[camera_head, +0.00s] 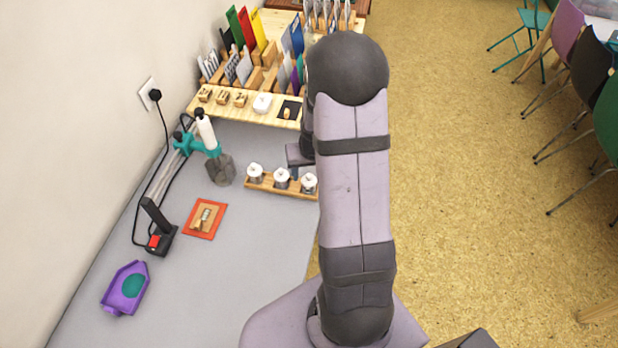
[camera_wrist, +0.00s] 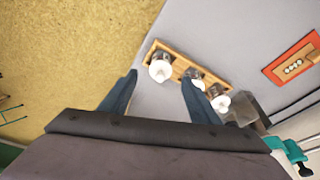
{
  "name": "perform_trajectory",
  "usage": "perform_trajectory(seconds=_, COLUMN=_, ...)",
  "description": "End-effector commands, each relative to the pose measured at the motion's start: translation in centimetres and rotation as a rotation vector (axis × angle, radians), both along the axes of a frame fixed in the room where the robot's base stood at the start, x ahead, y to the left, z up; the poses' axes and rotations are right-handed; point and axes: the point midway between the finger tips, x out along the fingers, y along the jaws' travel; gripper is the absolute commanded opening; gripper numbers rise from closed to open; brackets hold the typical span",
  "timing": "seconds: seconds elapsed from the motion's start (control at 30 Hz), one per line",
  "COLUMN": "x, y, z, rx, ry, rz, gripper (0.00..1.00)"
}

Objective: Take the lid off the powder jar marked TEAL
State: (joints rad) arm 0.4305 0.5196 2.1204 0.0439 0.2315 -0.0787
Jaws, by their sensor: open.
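Three small jars with white lids stand in a row on a wooden rack (camera_head: 268,190): a left jar (camera_head: 255,173), a middle jar (camera_head: 282,178) and a right jar (camera_head: 309,182). No TEAL marking is readable on any of them. The wrist view shows the same rack (camera_wrist: 150,46), with the head view's right jar (camera_wrist: 160,69) between my fingertips' directions and the other two toward the right. My gripper (camera_wrist: 159,78) is open with nothing between its fingers. It is above and near the rack; the exact height is unclear. In the head view my arm largely hides it.
An orange mat (camera_head: 189,232) with a wooden stamp piece lies left of the rack. A teal-clamped device (camera_head: 184,143) stands behind it. A purple tray (camera_head: 112,299) lies at front left. A wooden shelf (camera_head: 232,114) with stamps and cards is behind. The grey table's front is mostly clear.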

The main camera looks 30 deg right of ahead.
Motion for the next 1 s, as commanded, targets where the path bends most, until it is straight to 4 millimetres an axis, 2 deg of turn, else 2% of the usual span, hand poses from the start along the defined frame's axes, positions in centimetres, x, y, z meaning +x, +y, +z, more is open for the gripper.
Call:
perform_trajectory(seconds=0.33, x=1.1, y=-0.3, z=-3.0, rx=0.001, ry=0.002, rz=0.0, gripper=0.56)
perform_trajectory(seconds=0.73, x=1.3, y=-0.4, z=-3.7, rx=0.0, ry=-0.001, rz=0.0, gripper=0.56)
perform_trajectory(seconds=0.9, x=1.3, y=-0.4, z=-3.7, rx=0.0, ry=0.0, rz=0.0, gripper=0.16)
perform_trajectory(seconds=1.0, x=1.3, y=-0.4, z=-3.7, rx=0.0, ry=0.0, rz=0.0, gripper=0.12)
